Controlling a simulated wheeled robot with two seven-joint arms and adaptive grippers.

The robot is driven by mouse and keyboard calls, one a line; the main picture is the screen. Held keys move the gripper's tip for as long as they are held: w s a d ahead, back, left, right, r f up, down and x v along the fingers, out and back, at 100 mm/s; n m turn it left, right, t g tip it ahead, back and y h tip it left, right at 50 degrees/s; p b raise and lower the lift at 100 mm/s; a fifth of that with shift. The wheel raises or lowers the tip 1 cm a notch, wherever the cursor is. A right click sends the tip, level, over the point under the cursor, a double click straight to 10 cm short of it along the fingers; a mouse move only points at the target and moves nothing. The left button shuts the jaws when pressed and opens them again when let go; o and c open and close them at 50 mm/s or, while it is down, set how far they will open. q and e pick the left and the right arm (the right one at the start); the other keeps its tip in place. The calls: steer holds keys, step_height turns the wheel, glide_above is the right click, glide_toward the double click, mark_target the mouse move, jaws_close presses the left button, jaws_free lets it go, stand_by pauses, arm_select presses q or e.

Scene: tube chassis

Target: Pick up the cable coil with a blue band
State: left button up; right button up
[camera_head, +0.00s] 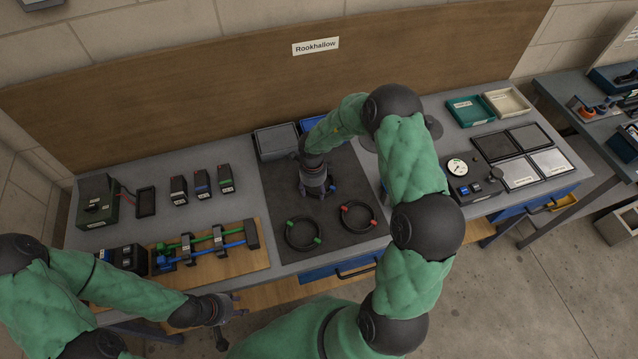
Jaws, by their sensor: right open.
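My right gripper (316,192) is open and points down over the back part of the dark mat (268,178). A blue band (333,187) shows just right of its fingers; it belongs to the blue-banded cable coil, most of which is hidden behind the gripper. I cannot tell whether the fingers touch the coil. In front lie two more black coils: one with green bands (288,239) and one with red bands (343,222). My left gripper (221,335) is low at the bench's front edge, away from the coils; its jaw opening is unclear.
A grey tray (277,140) and a partly hidden blue tray (310,123) stand behind the mat. A wooden board (213,265) with green and blue tubes is on the left. A gauge panel (457,168), teal bin (470,111) and cream bin (507,101) are on the right.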

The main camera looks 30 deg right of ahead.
mark_target(313, 194)
steer(key=shift+w+f, duration=0.15)
steer(key=shift+f, duration=1.35)
steer(key=shift+c, duration=0.3)
jaws_close()
steer(key=shift+r, duration=0.15)
